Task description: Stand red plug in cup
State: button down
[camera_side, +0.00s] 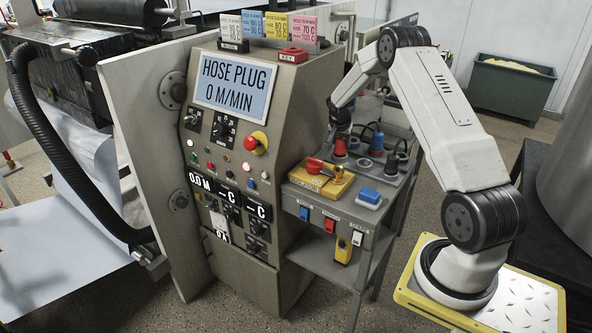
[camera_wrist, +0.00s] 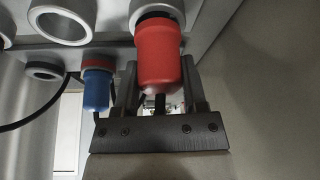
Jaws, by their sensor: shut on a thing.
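My gripper (camera_side: 341,133) is over the back left of the trolley top and is shut on the red plug (camera_side: 340,148). In the wrist view the red plug (camera_wrist: 160,58) sits between the fingers, its dark end against or just in front of a pale ring-shaped cup (camera_wrist: 127,12). The plug hides part of that cup, so I cannot tell whether its end is inside. More cups (camera_wrist: 62,22) show at the upper left of the wrist view. A blue plug (camera_wrist: 97,92) is at one of them, apart from my gripper.
The trolley top also holds a cup (camera_side: 365,164), a dark plug (camera_side: 391,161), a yellow isolator box (camera_side: 321,178) and a blue-topped block (camera_side: 370,195). The control cabinet (camera_side: 235,140) stands close on the left. Black cables loop behind the plugs.

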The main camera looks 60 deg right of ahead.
jog(key=shift+f, duration=0.15)
dwell(0.3)
jog(key=shift+c, duration=0.3)
grip_release()
jog(key=v, duration=0.7)
jog(key=shift+r, duration=0.35)
jog(key=shift+a, duration=0.2)
